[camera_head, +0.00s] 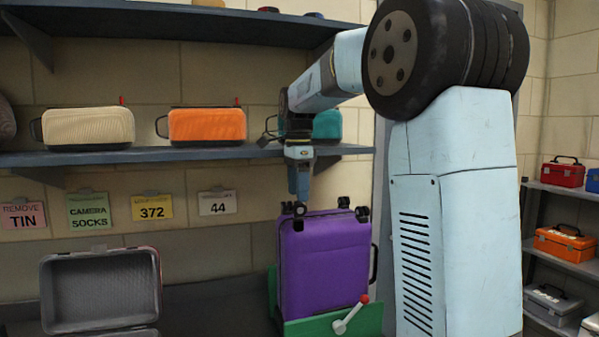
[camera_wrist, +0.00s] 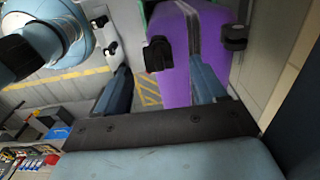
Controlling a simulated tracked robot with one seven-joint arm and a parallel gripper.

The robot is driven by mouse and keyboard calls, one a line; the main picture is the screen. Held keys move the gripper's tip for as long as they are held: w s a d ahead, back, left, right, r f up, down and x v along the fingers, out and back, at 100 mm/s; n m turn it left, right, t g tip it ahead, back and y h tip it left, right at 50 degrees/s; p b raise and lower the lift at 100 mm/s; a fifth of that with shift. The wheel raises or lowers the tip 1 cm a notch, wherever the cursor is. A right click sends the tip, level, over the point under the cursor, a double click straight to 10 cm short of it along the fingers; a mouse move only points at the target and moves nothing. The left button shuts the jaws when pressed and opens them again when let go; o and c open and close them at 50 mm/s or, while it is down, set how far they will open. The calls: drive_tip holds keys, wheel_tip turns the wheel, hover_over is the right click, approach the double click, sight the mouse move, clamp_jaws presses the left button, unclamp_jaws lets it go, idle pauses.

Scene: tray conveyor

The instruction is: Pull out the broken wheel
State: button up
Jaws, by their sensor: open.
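A purple suitcase (camera_head: 325,262) stands upside down in a green holder (camera_head: 330,322), with small black wheels on its upper end. One wheel (camera_head: 300,210) is at the near left corner, and others (camera_head: 362,213) are at the right. My gripper (camera_head: 299,196) points down just above the left wheels. In the wrist view, my gripper (camera_wrist: 160,68) is open, with the suitcase (camera_wrist: 176,85) and a dark wheel (camera_wrist: 158,55) showing between its fingers. Another wheel (camera_wrist: 235,37) is beyond the right finger. I cannot tell which wheel is broken, or whether a finger touches one.
A red-tipped lever (camera_head: 350,314) is on the holder's front. An open grey case (camera_head: 100,290) lies at the left. A wall shelf (camera_head: 200,154) with beige, orange and teal cases is behind my arm. Shelves with toolboxes (camera_head: 565,243) stand at the right.

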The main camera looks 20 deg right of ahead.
sight(298, 211)
drive_tip(key=shift+f, duration=3.4)
drive_tip(key=shift+c, duration=0.3)
drive_tip(key=c, duration=1)
drive_tip(key=shift+r, duration=0.1)
drive_tip(key=shift+r, duration=2.85)
drive_tip(key=shift+r, duration=1.95)
